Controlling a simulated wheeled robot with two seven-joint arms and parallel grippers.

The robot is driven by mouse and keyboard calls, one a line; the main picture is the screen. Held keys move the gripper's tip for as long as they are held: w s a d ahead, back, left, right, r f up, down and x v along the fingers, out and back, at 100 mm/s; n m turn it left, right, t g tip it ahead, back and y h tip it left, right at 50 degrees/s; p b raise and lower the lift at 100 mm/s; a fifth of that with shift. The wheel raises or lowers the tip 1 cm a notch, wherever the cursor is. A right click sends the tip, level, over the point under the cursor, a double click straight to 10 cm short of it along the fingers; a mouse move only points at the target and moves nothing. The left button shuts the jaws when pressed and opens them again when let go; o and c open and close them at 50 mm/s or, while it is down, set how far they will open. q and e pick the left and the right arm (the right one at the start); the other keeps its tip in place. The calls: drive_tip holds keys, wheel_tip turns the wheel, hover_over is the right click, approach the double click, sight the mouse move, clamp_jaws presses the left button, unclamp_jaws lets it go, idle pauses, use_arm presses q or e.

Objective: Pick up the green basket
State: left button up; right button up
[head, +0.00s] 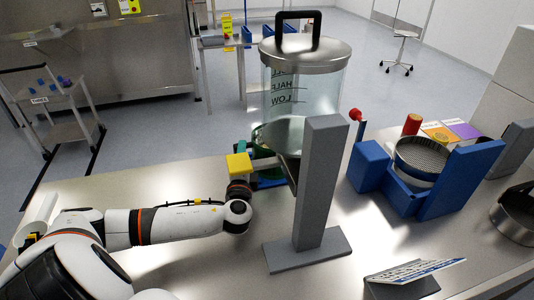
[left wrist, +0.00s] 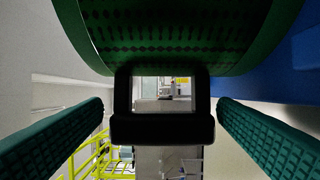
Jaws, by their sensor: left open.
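The green basket (left wrist: 190,35) fills the top of the left wrist view, with a perforated curved wall. Its black loop handle (left wrist: 163,128) is in the middle of that view. My left gripper (left wrist: 160,108) is open, with one ridged finger on each side of the handle and a gap on both sides. In the head view only a dark green bit of the basket (head: 266,170) shows behind my left wrist, beside the glass vessel. The fingers are mostly hidden there. My right gripper is not in view.
A clear vessel (head: 330,88) with a metal lid and black handle stands behind a grey post (head: 322,185) on the steel table. A blue holder with a round mesh sieve (head: 422,157) is at right. A grey stand (head: 415,275) is at the front.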

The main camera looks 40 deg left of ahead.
use_arm(q)
drive_tip(key=p+x, duration=0.1)
drive_tip(key=x, duration=0.2)
drive_tip(key=shift+w, duration=0.5)
drive_tip(key=shift+w+a+f, duration=0.15)
drive_tip(key=shift+w+a, duration=0.2)
drive_tip(key=shift+w, duration=0.05)
drive_tip(key=shift+c, duration=0.8)
drive_tip(key=c, duration=0.9)
drive_tip(key=shift+c, duration=0.4)
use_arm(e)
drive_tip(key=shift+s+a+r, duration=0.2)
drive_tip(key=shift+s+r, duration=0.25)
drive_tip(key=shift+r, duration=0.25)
